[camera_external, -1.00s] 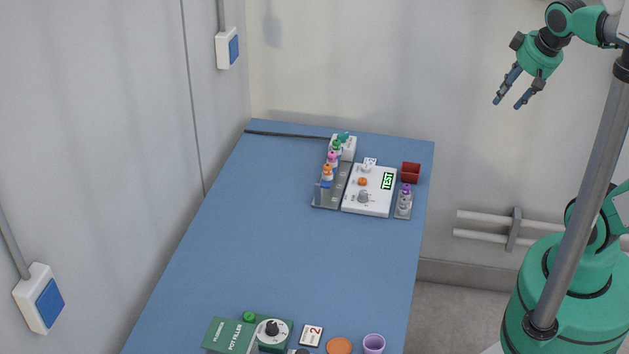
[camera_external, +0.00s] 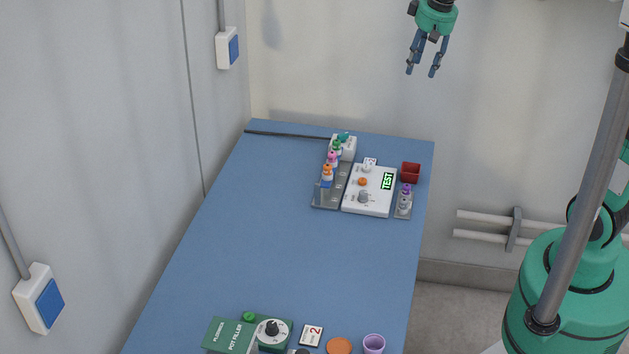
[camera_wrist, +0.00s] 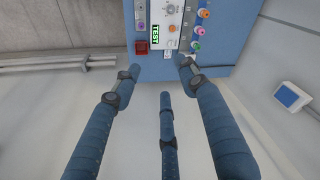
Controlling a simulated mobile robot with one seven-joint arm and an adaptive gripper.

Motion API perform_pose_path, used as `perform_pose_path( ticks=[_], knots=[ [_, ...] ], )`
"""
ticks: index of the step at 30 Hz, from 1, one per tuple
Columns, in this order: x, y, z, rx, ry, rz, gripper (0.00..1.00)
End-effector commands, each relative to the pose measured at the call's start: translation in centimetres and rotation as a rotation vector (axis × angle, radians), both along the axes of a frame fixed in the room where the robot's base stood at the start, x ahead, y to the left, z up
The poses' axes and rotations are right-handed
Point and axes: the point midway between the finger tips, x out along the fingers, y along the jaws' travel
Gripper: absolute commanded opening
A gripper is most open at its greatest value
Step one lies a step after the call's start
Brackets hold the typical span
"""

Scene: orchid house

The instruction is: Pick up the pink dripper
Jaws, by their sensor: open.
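The pink dripper (camera_external: 332,158) stands in a grey rack (camera_external: 330,198) at the far end of the blue table, between a green dripper (camera_external: 336,146) and an orange dripper (camera_external: 327,171). Its pink top (camera_wrist: 201,30) also shows in the wrist view, near the upper edge. My gripper (camera_external: 422,72) is open and empty, fingers pointing down. It hangs high in the air, beyond and to the right of the rack in the external view. In the wrist view the fingertips (camera_wrist: 155,68) are spread apart, with the pink dripper beyond them, up and to the right.
A white tester box (camera_external: 369,205) reading TEST stands right beside the rack. A purple dripper (camera_external: 406,188) and a red container (camera_external: 411,172) are right of it. A green pot filler (camera_external: 231,335) and purple cup (camera_external: 374,343) are at the near end. The table's middle is clear.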

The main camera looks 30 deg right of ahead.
Motion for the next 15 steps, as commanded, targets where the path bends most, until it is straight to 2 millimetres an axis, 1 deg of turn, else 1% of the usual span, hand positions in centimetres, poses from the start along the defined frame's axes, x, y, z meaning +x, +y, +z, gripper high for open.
perform_pose_path(
  ticks=[1,6,11,15],
  knots=[
    [1.3,0.6,-0.7,0.000,0.014,0.001,0.43],
    [5.3,2.7,-2.9,-0.002,0.050,0.002,0.43],
    [8.7,4.8,-5.6,-0.006,0.086,0.003,0.43],
    [11.5,6.7,-8.4,-0.010,0.118,0.002,0.43]
  ],
)
